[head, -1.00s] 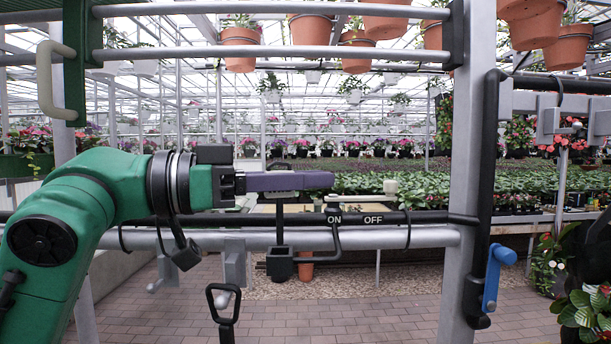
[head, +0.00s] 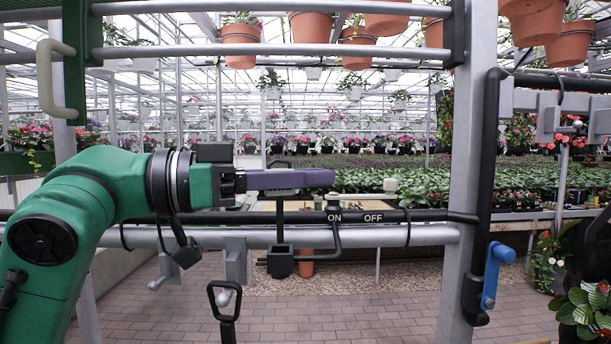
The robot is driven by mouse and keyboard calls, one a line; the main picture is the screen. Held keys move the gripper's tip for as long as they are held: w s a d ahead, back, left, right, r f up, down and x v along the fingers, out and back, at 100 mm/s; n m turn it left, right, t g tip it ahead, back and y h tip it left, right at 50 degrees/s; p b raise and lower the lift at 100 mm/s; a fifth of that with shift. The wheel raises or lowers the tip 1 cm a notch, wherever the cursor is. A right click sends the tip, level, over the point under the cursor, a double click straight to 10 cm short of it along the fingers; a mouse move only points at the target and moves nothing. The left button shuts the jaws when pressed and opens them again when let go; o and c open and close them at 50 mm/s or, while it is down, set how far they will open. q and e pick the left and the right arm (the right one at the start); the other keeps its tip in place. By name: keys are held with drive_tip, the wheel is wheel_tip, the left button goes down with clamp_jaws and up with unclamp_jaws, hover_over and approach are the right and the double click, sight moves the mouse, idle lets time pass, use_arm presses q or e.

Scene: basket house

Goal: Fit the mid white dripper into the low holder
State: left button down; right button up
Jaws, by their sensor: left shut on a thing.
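My left gripper (head: 290,180) reaches in from the left at mid-height, its purple-grey fingers level above the rails. It is shut on a dark upright piece whose loop shows just above the fingers and whose stem (head: 280,232) shows below them. A dark box (head: 280,262) shows at the stem's lower end. A small white cap (head: 390,185), perhaps a white dripper, stands right of the fingertips, apart from them. Grey bracket-like pieces (head: 236,262) hang at the lower rail; I cannot tell which is the low holder. My right gripper is not in view.
A grey post (head: 466,150) with a blue handle (head: 496,268) stands at right. A black bar marked ON and OFF (head: 430,216) and a grey rail (head: 400,236) cross the front. A black loop handle (head: 225,300) stands low in front. Terracotta pots (head: 311,27) hang above.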

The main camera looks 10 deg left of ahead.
sight(283, 228)
use_arm(q)
drive_tip(key=shift+f+b, duration=1.25)
drive_tip(key=shift+f, duration=0.2)
wheel_tip(283, 228, down, 3)
drive_tip(key=b, duration=0.2)
drive_tip(key=shift+b, duration=0.3)
drive_tip(key=c, duration=0.8)
unclamp_jaws()
